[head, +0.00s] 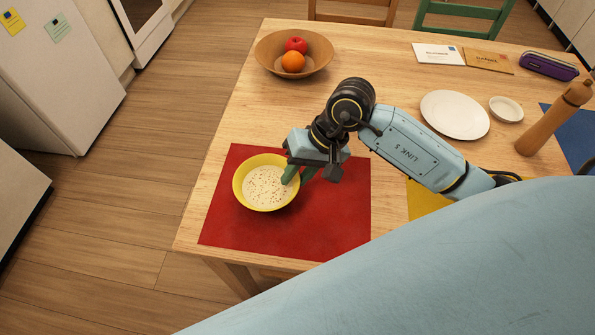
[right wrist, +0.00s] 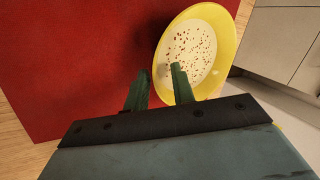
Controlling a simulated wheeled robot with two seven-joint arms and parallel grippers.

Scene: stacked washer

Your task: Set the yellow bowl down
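The yellow bowl (head: 239,189) sits over the left part of the red placemat (head: 335,218), roughly level, with pale speckled food in it. My right gripper (head: 299,173) is at the bowl's right rim, its green fingers apart. In the right wrist view, one finger of the gripper (right wrist: 160,80) is over the inside of the bowl (right wrist: 229,50) and the other is outside it, over the red placemat (right wrist: 70,60). The rim lies between them, with a gap showing. Whether the bowl's base touches the mat is hard to see. My left gripper is out of view.
A wooden bowl (head: 268,58) with a red apple and an orange stands at the back left. The table's left edge is close to the placemat.

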